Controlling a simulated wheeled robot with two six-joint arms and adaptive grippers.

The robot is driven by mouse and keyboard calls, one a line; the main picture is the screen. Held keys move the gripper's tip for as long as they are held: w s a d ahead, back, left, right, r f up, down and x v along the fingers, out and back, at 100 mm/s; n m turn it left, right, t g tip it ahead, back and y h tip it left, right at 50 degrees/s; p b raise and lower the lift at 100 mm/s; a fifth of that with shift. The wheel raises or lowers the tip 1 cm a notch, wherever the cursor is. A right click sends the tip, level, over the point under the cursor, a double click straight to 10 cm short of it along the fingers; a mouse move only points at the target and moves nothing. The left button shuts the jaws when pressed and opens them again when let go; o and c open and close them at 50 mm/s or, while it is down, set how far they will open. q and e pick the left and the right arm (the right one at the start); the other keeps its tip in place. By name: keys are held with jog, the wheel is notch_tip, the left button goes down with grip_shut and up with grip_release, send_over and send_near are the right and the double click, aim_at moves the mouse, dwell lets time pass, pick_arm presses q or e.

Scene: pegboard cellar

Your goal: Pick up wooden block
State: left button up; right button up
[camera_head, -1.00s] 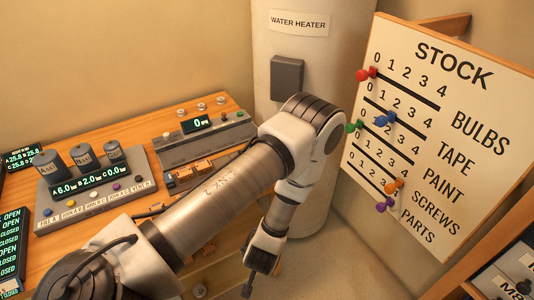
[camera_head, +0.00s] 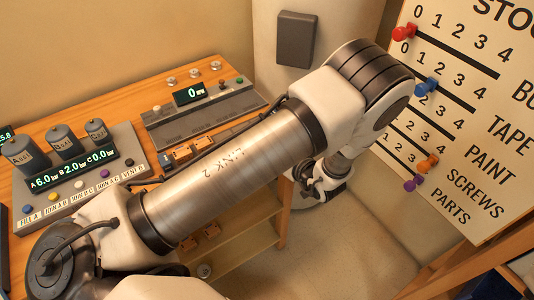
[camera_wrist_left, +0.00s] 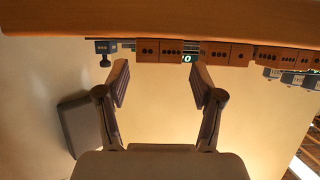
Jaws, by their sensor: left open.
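Several wooden blocks with black dots stand in a row along the bench edge in the wrist view, among them a two-dot block (camera_wrist_left: 147,50) and a four-dot block (camera_wrist_left: 172,51). That view appears upside down. My left gripper (camera_wrist_left: 160,82) is open and empty, its fingers apart below the row in the picture. In the head view orange-brown blocks (camera_head: 190,151) lie on the bench, partly hidden by my left arm. The left gripper (camera_head: 310,186) shows there beyond the bench's right end, partly hidden by the arm. My right gripper is not in view.
The bench (camera_head: 120,97) carries a grey console with a display (camera_head: 200,110) and a panel with cylinders (camera_head: 95,165). A stock pegboard (camera_head: 465,120) stands at the right. A grey wall box (camera_head: 296,38) is behind my arm. The floor (camera_head: 340,250) below is clear.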

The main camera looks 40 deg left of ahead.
pick_arm(q)
jog(key=shift+a+f, duration=0.2)
jog(key=a+f+b, duration=0.1)
jog(key=b, duration=0.4)
jog(key=shift+w, duration=0.3)
jog(key=shift+w+a+r+p, duration=0.2)
jog(key=shift+a+p, duration=0.25)
jog(key=shift+p, duration=0.1)
jog(key=shift+w+a+r+p, duration=0.2)
jog(key=shift+a+p, duration=0.2)
jog(key=shift+p, duration=0.15)
jog(key=shift+w+a+f, duration=0.3)
jog(key=shift+a+f, duration=0.1)
jog(key=shift+a, duration=0.15)
jog(key=shift+a+f, duration=0.15)
jog(key=shift+a, duration=0.2)
jog(key=shift+d, duration=0.2)
jog(key=c, duration=0.8)
jog(key=shift+o, duration=0.2)
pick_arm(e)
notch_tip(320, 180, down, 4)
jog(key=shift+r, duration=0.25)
